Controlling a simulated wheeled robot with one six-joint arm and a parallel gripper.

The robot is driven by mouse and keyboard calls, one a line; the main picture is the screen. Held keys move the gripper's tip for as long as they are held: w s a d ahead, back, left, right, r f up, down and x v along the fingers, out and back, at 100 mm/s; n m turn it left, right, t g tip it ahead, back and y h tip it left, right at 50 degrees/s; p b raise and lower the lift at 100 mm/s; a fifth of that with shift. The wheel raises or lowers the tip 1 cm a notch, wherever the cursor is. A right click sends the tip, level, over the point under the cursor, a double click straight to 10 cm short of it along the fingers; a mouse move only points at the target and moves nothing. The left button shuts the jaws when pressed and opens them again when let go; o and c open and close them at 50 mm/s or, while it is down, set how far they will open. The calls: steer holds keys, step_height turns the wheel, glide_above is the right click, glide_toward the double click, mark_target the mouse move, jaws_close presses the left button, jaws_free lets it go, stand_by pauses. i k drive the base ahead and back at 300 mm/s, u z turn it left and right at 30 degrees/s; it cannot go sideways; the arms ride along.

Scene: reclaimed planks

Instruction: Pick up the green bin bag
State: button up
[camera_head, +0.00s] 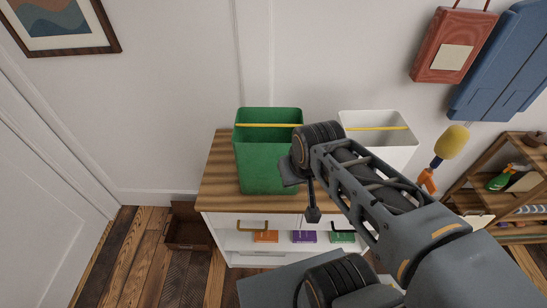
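A green bin (268,155), open at the top with a yellow bar across its mouth, stands upright on the wooden cabinet top (219,170). I cannot make out a separate green bag in or on it. A white bin (385,130) with a similar yellow bar stands to its right, partly hidden by my arm. My gripper (301,195) is at the end of my arm, over the cabinet top at the green bin's right side. It overlaps the bin's right edge in the picture. Whether it touches the bin, and how far its fingers are apart, is unclear.
A wooden shelf (485,190) with a spray bottle and a yellow duster (452,142) are at right.

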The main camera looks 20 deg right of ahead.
mark_target(261, 136)
steer(key=k, duration=0.5)
steer(key=u, duration=2.2)
steer(key=i, duration=1.75)
steer(key=z, duration=3.1)
steer(key=i, duration=0.5)
steer(key=u, duration=0.05)
